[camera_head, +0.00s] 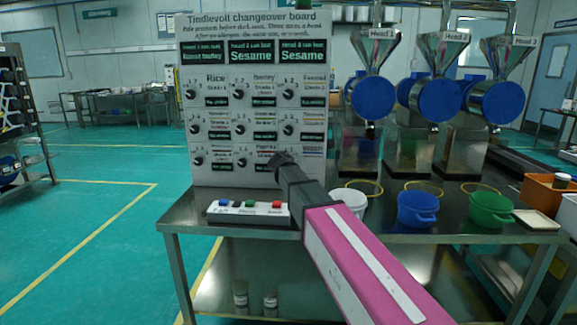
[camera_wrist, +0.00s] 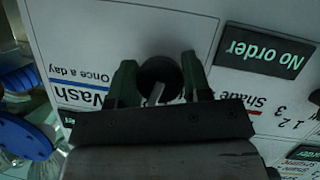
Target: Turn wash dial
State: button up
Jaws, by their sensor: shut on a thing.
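The wash dial (camera_wrist: 160,72) is a dark round knob with a pale pointer mark, on the white changeover board (camera_head: 253,180). The upside-down label "Wash, Once a day" (camera_wrist: 80,88) stands beside it in the wrist view. My gripper (camera_wrist: 158,82) is shut on the dial, with one dark green finger on each side. In the head view my gripper (camera_head: 280,160) reaches the lower right of the board and hides the dial; the wash label (camera_head: 312,153) shows just right of it.
Several other dials, such as one (camera_head: 289,129) above, sit on the board. A button box (camera_head: 248,211) stands on the metal table before it. A white tub (camera_head: 350,198), blue bucket (camera_head: 417,210) and green bucket (camera_head: 490,210) stand to the right, under three hopper heads.

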jog(key=m+y, duration=0.2)
jog(key=m, duration=0.1)
jog(key=m+y, duration=0.2)
jog(key=m, duration=0.1)
dwell(0.5)
jog(key=shift+m+y, duration=0.3)
jog(key=o, duration=0.9)
jog(key=v, duration=1)
jog(key=shift+s, duration=0.45)
jog(key=shift+d, duration=0.1)
